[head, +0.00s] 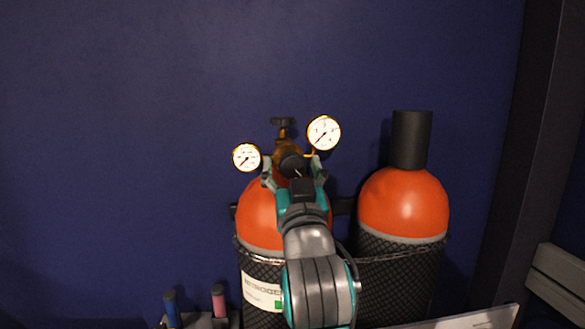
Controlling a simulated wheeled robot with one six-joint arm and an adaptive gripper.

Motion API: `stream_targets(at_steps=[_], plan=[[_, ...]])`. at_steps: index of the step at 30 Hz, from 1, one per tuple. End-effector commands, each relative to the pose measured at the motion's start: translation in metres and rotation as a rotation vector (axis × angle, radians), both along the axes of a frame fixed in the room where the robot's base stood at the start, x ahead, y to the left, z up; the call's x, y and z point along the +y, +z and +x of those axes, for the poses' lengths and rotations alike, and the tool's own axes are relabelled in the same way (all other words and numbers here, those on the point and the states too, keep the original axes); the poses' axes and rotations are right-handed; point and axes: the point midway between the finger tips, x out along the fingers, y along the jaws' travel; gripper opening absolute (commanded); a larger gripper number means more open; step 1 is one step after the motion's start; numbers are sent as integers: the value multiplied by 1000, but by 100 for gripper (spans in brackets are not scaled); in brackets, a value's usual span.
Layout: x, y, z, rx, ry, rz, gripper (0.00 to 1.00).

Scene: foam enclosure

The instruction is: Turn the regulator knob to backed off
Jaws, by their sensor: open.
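The regulator knob (292,165) is a dark round knob with a light pointer mark, on the front of the brass regulator (287,147). The regulator sits on top of the left orange-topped cylinder (257,212). My gripper (293,172) is open, with one finger on each side of the knob. I cannot tell whether the fingers touch it. Two white gauges flank the regulator: a smaller one at left (246,157) and a larger one at right (323,133). My arm hides part of the left cylinder and its label.
A second orange-topped cylinder (403,205) with a black cap (411,140) stands at right. A dark valve handle (282,122) is above the regulator. Blue (171,308) and pink (218,300) handled items stand at bottom left. The dark blue wall behind is bare.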

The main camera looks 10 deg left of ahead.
Motion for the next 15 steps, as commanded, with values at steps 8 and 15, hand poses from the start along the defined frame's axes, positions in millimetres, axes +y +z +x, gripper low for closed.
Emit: stream_targets(at_steps=[8, 15], plan=[[0, 0, 0, 0, 0, 0, 67], [0, 0, 0, 0, 0, 0, 14]])
